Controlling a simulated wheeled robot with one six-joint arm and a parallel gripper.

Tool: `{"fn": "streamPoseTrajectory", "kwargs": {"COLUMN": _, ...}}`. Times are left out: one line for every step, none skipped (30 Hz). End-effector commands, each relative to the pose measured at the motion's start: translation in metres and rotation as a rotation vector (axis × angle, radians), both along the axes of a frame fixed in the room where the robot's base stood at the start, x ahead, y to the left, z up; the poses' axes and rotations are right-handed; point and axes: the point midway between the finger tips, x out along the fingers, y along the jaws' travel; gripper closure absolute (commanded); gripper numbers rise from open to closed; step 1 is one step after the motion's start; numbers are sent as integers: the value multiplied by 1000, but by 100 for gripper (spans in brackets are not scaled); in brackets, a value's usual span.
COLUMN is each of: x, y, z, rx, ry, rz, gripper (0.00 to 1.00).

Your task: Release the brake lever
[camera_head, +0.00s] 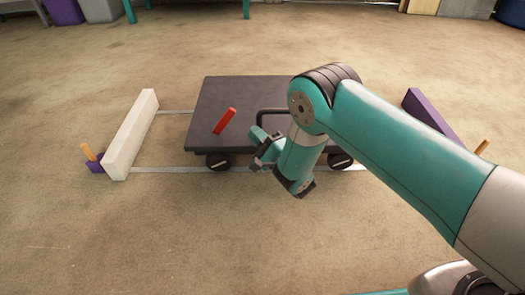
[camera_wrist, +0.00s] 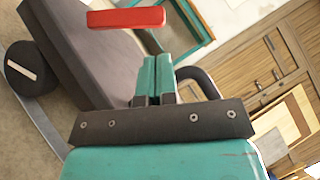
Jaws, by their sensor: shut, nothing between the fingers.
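The red brake lever (camera_head: 224,121) stands tilted up to the right at the left front part of the dark flat cart (camera_head: 265,88). In the wrist view the red lever (camera_wrist: 126,18) lies across the top, beyond my fingertips. My gripper (camera_head: 256,146) is at the cart's front edge, right of the lever and apart from it. In the wrist view its teal fingers (camera_wrist: 154,75) are together with nothing between them. A black handle (camera_head: 275,111) on the cart is partly hidden by my arm.
The cart's wheels (camera_head: 218,162) are by two pale rails (camera_head: 190,169) on the floor. A white block (camera_head: 131,135) stands across the left end and a purple block (camera_head: 431,115) at the right. Small orange-topped posts (camera_head: 90,153) stand outside both. The front floor is clear.

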Motion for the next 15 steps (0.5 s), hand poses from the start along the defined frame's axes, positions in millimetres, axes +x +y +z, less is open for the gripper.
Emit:
{"fn": "streamPoseTrajectory", "kwargs": {"x": 8, "y": 8, "z": -1, "rx": 4, "ry": -7, "rz": 1, "gripper": 100}}
{"fn": "streamPoseTrajectory", "kwargs": {"x": 12, "y": 12, "z": 1, "rx": 3, "ry": -6, "rz": 3, "gripper": 100}}
{"fn": "streamPoseTrajectory", "kwargs": {"x": 18, "y": 16, "z": 3, "rx": 3, "ry": -6, "rz": 3, "gripper": 100}}
{"fn": "streamPoseTrajectory", "kwargs": {"x": 22, "y": 19, "z": 5, "rx": 3, "ry": -5, "rz": 1, "gripper": 100}}
{"fn": "streamPoseTrajectory", "kwargs": {"x": 25, "y": 22, "z": 8, "rx": 3, "ry": -5, "rz": 0, "gripper": 100}}
{"fn": "streamPoseTrajectory", "kwargs": {"x": 28, "y": 25, "z": 10, "rx": 0, "ry": -3, "rz": 3, "gripper": 100}}
{"fn": "streamPoseTrajectory", "kwargs": {"x": 30, "y": 27, "z": 11, "rx": 0, "ry": -3, "rz": 4, "gripper": 100}}
{"fn": "streamPoseTrajectory", "kwargs": {"x": 33, "y": 29, "z": 12, "rx": -1, "ry": -2, "rz": 3, "gripper": 100}}
{"fn": "streamPoseTrajectory", "kwargs": {"x": 35, "y": 30, "z": 14, "rx": -1, "ry": -2, "rz": 2, "gripper": 100}}
{"fn": "streamPoseTrajectory", "kwargs": {"x": 37, "y": 31, "z": 15, "rx": 0, "ry": -3, "rz": 2, "gripper": 100}}
{"fn": "streamPoseTrajectory", "kwargs": {"x": 38, "y": 32, "z": 16, "rx": 0, "ry": -2, "rz": 1, "gripper": 100}}
{"fn": "streamPoseTrajectory", "kwargs": {"x": 39, "y": 33, "z": 17, "rx": 1, "ry": -1, "rz": 1, "gripper": 100}}
{"fn": "streamPoseTrajectory", "kwargs": {"x": 40, "y": 34, "z": 17, "rx": 1, "ry": -1, "rz": 1, "gripper": 100}}
{"fn": "streamPoseTrajectory", "kwargs": {"x": 41, "y": 34, "z": 18, "rx": 1, "ry": -1, "rz": 0, "gripper": 100}}
{"fn": "streamPoseTrajectory", "kwargs": {"x": 41, "y": 34, "z": 18, "rx": 1, "ry": -1, "rz": 0, "gripper": 100}}
